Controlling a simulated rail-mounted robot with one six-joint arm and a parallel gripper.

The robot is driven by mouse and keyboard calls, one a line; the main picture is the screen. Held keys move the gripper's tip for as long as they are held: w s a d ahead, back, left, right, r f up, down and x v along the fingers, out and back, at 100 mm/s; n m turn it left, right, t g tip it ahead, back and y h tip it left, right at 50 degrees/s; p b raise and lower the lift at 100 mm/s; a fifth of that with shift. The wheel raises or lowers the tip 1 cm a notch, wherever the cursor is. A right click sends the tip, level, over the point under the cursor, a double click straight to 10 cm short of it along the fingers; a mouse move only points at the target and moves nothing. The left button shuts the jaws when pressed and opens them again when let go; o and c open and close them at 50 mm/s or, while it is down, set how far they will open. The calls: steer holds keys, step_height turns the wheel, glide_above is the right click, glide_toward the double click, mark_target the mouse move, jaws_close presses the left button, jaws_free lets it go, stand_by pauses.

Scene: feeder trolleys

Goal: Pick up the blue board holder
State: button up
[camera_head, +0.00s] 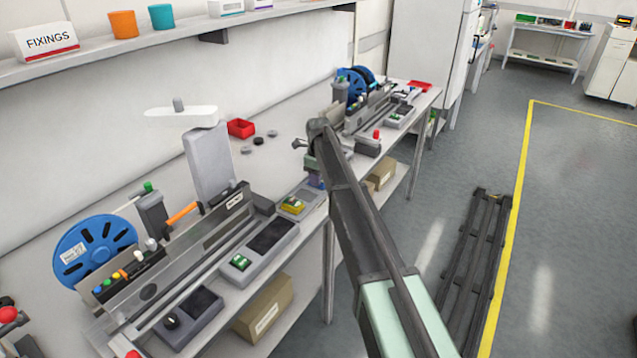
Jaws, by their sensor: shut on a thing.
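A small blue-purple piece, which looks like the blue board holder (315,182), shows just left of my arm, above the front edge of the workbench. My gripper (313,167) is mostly hidden behind my own arm link; it is directly above this piece and shut on it. The fingertips cannot be made out. A yellow holder with a green board (292,204) sits in a grey tray (311,200) just left of and below the gripper. Another green board (241,262) lies in a tray nearer to me.
A feeder with a blue reel (95,250) stands at the left of the bench, and another blue reel (351,86) stands farther back. A red bin (241,128) is by the wall. Cardboard boxes (265,310) sit on the lower shelf. A dark pallet (470,260) lies on the floor at right.

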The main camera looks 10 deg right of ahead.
step_height(320, 180, up, 20)
steer(key=p, duration=2)
